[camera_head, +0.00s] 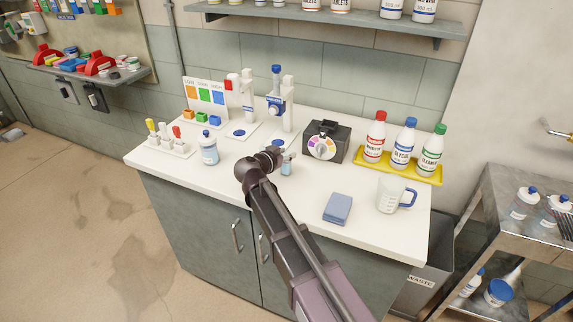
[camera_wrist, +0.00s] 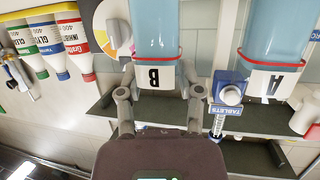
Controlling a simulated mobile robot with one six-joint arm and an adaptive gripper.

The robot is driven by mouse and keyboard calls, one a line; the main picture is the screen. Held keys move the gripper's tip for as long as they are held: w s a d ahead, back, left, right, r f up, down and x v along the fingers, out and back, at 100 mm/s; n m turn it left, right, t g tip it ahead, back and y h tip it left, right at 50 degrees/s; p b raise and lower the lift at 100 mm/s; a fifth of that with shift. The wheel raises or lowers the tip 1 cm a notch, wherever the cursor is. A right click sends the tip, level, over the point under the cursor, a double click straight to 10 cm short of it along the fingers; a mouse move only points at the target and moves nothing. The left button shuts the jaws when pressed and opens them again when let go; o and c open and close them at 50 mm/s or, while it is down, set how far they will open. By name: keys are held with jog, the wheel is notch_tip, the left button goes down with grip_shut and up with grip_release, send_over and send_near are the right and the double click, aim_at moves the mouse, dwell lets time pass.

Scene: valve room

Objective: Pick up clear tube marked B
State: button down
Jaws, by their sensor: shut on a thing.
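The clear tube marked B (camera_wrist: 155,50) holds light blue liquid and has a white label with a black B. It appears upside down in the wrist view. My gripper (camera_wrist: 158,97) has a finger on each side of the label end and is shut on this tube. In the head view my gripper (camera_head: 275,155) is over the counter, and part of the tube (camera_head: 287,167) shows beside it, mostly hidden. I cannot tell whether it touches the counter. A similar container marked A (camera_wrist: 272,60) stands apart at the right of the wrist view.
On the white counter (camera_head: 240,180) stand a blue-capped bottle (camera_head: 209,148), a dark box with a coloured dial (camera_head: 325,142), a yellow tray (camera_head: 400,168) of bottles, a measuring jug (camera_head: 396,196) and a blue sponge-like block (camera_head: 338,209). White stands (camera_head: 288,105) rise behind my gripper.

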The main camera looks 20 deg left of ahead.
jog(key=shift+r, duration=0.1)
jog(key=d+p+v, duration=0.2)
jog(key=p+v, duration=0.3)
jog(key=v, duration=1.1)
jog(key=shift+s, duration=0.6)
